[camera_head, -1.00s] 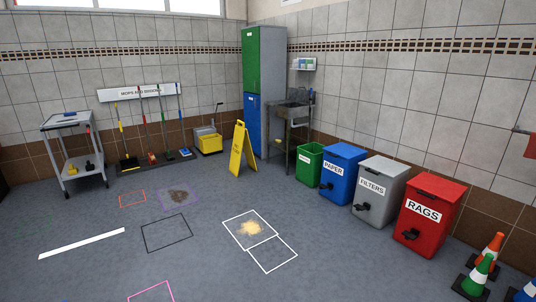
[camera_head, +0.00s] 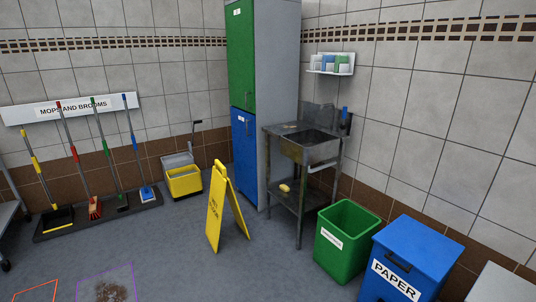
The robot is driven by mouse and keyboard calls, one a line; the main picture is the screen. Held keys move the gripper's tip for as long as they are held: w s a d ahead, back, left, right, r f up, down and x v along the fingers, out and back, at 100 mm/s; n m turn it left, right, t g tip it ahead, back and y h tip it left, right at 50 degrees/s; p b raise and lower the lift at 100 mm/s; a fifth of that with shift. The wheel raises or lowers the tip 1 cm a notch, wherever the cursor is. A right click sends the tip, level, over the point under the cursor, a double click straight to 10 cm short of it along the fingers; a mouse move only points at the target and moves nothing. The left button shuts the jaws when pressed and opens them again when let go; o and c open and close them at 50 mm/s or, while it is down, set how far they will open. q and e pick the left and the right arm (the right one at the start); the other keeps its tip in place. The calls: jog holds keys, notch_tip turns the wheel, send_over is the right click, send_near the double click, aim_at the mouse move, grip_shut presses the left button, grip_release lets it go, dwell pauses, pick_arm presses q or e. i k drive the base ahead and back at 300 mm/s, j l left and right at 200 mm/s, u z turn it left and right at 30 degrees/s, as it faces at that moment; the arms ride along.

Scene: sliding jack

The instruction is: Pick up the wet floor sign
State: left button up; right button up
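The yellow wet floor sign (camera_head: 217,208) stands upright on the grey floor as an A-frame with its legs spread. It is near the middle of the view, in front of the blue and green cabinet. Dark lettering shows on its front panel. Neither of my grippers is in view, so nothing shows near the sign.
A metal sink stand (camera_head: 304,150) and an open green bin (camera_head: 346,240) are right of the sign, then a blue PAPER bin (camera_head: 415,255). A yellow mop bucket (camera_head: 183,181) and a broom rack (camera_head: 72,108) are at left. Floor in front of the sign looks clear.

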aim_at(220, 184)
jog(key=i, duration=1.9)
